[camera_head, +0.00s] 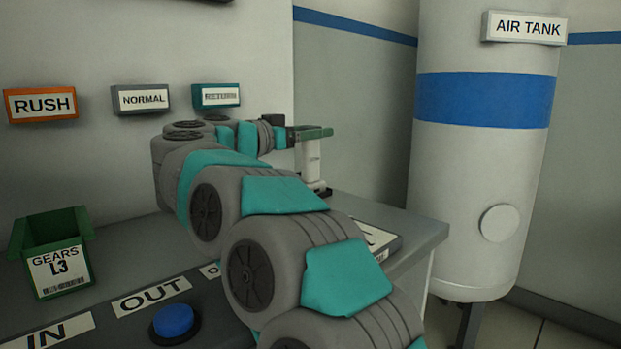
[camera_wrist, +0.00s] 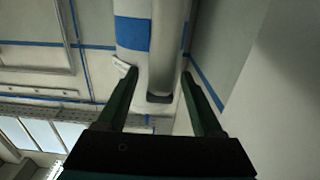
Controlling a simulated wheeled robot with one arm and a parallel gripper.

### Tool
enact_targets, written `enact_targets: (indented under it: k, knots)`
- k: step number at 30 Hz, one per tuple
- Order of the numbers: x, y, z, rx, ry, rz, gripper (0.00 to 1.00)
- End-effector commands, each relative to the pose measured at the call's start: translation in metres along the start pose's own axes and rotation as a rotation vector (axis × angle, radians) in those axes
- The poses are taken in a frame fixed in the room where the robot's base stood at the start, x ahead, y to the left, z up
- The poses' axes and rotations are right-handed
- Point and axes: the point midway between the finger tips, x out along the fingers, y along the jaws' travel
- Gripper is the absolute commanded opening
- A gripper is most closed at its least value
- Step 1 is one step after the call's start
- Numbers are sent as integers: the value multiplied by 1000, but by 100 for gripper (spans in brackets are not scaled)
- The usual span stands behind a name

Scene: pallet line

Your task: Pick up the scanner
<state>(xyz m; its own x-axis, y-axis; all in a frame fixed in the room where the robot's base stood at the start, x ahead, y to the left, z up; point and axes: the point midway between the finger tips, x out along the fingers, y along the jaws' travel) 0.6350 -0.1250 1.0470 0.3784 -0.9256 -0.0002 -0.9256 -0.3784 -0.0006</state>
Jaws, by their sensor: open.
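The scanner (camera_head: 309,165) looks like a pale, upright device at the far end of the grey bench, partly hidden by my gripper. In the wrist view a pale body with a dark end, which looks like the scanner (camera_wrist: 164,50), lies between my two green fingers. My gripper (camera_head: 322,132) is open, with its fingers level around the upper part of the scanner. In the wrist view my gripper (camera_wrist: 159,75) has a finger on each side of it, with gaps showing. I cannot tell whether either finger touches it.
The bench (camera_head: 420,238) ends at right, near the white air tank (camera_head: 480,165). A green gears bin (camera_head: 85,262) and a blue button (camera_head: 173,320) are at left. Rush (camera_head: 42,119), normal (camera_head: 140,113) and return (camera_head: 229,95) signs are on the wall behind my arm.

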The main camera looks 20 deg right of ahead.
Motion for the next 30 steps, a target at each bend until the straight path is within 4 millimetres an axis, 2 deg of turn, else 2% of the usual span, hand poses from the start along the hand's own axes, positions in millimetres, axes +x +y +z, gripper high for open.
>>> enact_targets:
  k: [2, 18, 30]
  knots:
    - [0, 0, 0, 0, 0, 0, 62]
    - [0, 0, 0, -1, 0, -1, 1]
    - [-1, -1, 0, -1, 0, -1, 0]
